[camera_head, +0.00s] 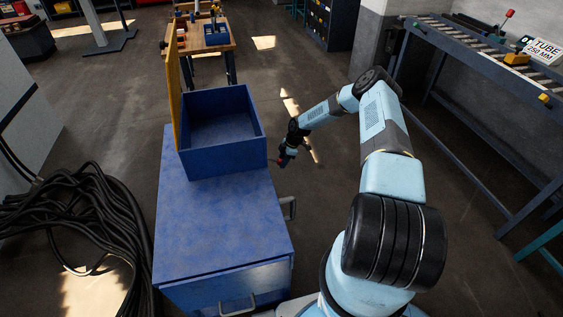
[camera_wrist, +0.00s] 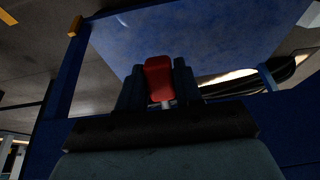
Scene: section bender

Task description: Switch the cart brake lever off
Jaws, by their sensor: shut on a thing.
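The brake lever shows in the wrist view as a red handle (camera_wrist: 158,78) with a short pale metal stem below it. My gripper (camera_wrist: 158,70) has one dark finger on each side of the handle and is shut on it. In the head view my gripper (camera_head: 287,154) is low beside the right side of the blue cart (camera_head: 215,225), with a small red spot at its tip. The lever's base and pivot are hidden by my gripper, so its exact setting cannot be told. A blue panel fills much of the wrist view behind the handle.
An open blue box (camera_head: 220,165) stands on the cart, with a yellow board (camera_head: 175,90) upright at its left. Black cables (camera_head: 85,215) are heaped on the floor to the left. A roller table (camera_head: 480,70) stands at the right.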

